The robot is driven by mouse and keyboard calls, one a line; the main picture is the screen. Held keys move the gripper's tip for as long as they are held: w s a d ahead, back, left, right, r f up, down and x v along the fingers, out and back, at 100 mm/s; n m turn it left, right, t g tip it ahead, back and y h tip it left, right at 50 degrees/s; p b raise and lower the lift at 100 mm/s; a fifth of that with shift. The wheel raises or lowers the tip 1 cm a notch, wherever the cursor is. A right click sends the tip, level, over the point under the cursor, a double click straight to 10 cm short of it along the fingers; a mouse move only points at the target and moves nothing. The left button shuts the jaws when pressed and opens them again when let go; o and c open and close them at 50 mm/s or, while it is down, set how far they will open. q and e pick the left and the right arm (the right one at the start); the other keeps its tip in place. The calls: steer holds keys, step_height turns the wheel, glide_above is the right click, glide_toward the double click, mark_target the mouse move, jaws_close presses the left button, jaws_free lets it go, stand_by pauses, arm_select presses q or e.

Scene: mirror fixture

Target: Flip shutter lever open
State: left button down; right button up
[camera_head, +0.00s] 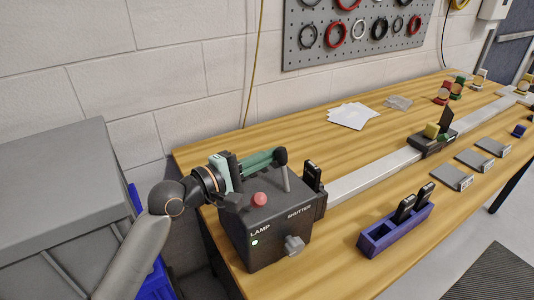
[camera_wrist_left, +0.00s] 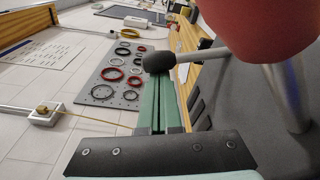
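The dark box (camera_head: 262,238) labelled LAMP and SHUTTER stands at the near end of the bench. Its shutter lever, a pale rod (camera_head: 286,180) with a black ball knob (camera_head: 281,155), stands nearly upright, leaning slightly left. My left gripper (camera_head: 272,157) reaches in from the left above the box. Its green fingers lie close together with only a thin slit between them, tips right by the knob. In the left wrist view the knob (camera_wrist_left: 158,62) covers the fingertips (camera_wrist_left: 160,80); the rod is not between the fingers. Contact cannot be told. My right gripper is not in view.
A red button (camera_head: 259,199) rises beside the lever and looms large in the wrist view (camera_wrist_left: 265,30). A grey knob (camera_head: 294,245) is on the box's front. A rail (camera_head: 375,174) runs right from the box. A blue holder (camera_head: 379,238) stands in front.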

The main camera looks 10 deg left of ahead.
arm_select(q)
steer(key=shift+s+d+r+m+p, duration=0.25)
steer(key=shift+m+p, duration=0.05)
steer(key=shift+m, duration=0.2)
steer(key=shift+s+d+r+m, duration=0.15)
steer(key=shift+s+d+m, duration=0.15)
steer(key=shift+m, duration=0.3)
steer(key=shift+s+d+m, duration=0.3)
steer(key=shift+m, duration=0.5)
steer(key=shift+s+d+r+m+t, duration=0.1)
steer(key=shift+s+d+m+t, duration=0.05)
steer(key=shift+m, duration=0.4)
steer(key=shift+s+d+r+m+t, duration=0.1)
steer(key=shift+m+t, duration=0.05)
steer(key=shift+m, duration=0.4)
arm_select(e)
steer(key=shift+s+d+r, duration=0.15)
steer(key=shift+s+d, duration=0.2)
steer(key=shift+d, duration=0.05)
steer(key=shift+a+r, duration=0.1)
